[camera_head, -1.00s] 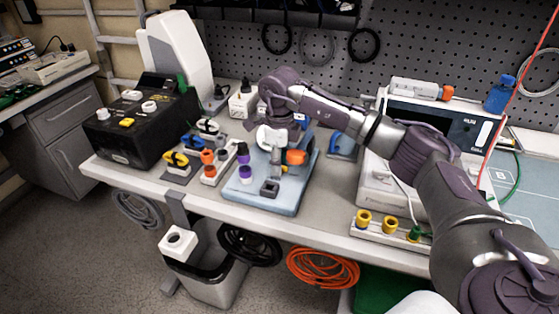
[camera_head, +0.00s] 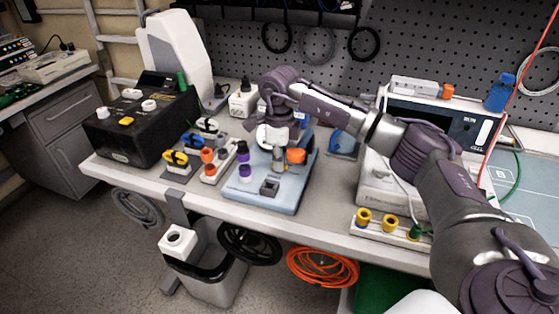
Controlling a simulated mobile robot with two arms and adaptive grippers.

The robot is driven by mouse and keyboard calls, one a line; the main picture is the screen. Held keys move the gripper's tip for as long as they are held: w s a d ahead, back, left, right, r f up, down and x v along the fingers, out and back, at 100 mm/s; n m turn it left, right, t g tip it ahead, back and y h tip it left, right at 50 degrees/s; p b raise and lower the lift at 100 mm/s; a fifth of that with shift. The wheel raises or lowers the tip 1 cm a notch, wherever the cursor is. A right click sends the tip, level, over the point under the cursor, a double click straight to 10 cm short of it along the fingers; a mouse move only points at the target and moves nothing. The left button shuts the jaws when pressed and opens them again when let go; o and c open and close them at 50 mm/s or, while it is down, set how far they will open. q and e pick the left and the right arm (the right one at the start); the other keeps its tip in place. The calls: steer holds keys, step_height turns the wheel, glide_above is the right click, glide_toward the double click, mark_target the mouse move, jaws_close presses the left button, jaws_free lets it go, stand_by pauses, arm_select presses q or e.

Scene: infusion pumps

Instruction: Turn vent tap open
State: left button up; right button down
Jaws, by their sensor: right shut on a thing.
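A blue-grey board (camera_head: 258,197) lies on the bench and carries several fittings. These include an orange knob (camera_head: 296,156), purple-capped pieces (camera_head: 244,170) at its left and a small dark square holder (camera_head: 269,187) near the front. My right gripper (camera_head: 277,150) points down over the board, just left of the orange knob. It is shut on a small fitting whose shape is mostly hidden by the fingers. A tan stem (camera_head: 279,165) shows just below the fingers. I cannot tell which fitting is the vent tap. My left gripper is not in view.
A black box (camera_head: 135,133) with knobs stands at the left. Connector blocks (camera_head: 181,163) sit between it and the board. A grey pump device (camera_head: 385,183) stands at the right. The bench front edge (camera_head: 330,238) is clear in the middle.

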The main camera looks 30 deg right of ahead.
steer(key=n, duration=0.4)
steer(key=shift+b, duration=0.3)
steer(key=shift+r+n+b, duration=0.1)
steer(key=shift+n+b, duration=0.2)
steer(key=shift+n, duration=2.1)
steer(key=c, duration=1.2)
jaws_free()
